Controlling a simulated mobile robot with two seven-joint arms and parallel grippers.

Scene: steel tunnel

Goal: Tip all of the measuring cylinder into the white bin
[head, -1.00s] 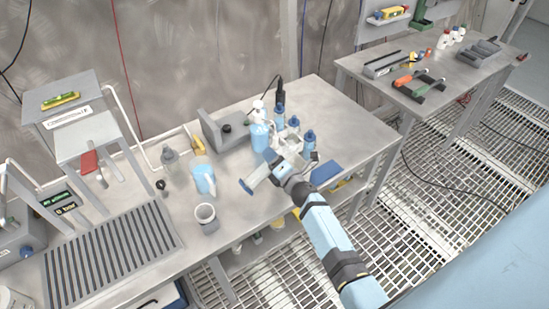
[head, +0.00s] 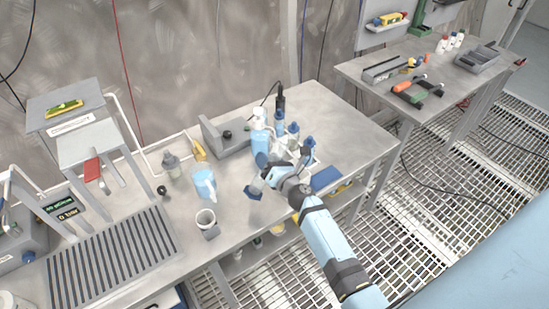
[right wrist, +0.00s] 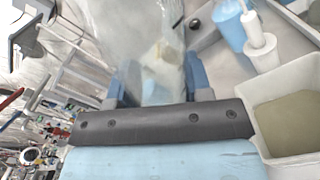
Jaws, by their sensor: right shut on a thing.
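My right gripper (head: 268,177) is shut on the measuring cylinder (head: 254,189), which slants down to the left above the bench. In the right wrist view the clear, blurred cylinder (right wrist: 165,50) lies between my blue fingers (right wrist: 160,85), with something pale inside. The white bin (right wrist: 296,167) shows at the right of that view, beside the gripper, holding a khaki-coloured layer. In the head view the bin is largely hidden among bottles behind my right gripper. My left gripper is not in view.
Blue bottles (head: 310,145) stand just behind my gripper. A slotted drain grid (head: 110,250) lies at the bench's left. Bare bench top lies between cup and gripper.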

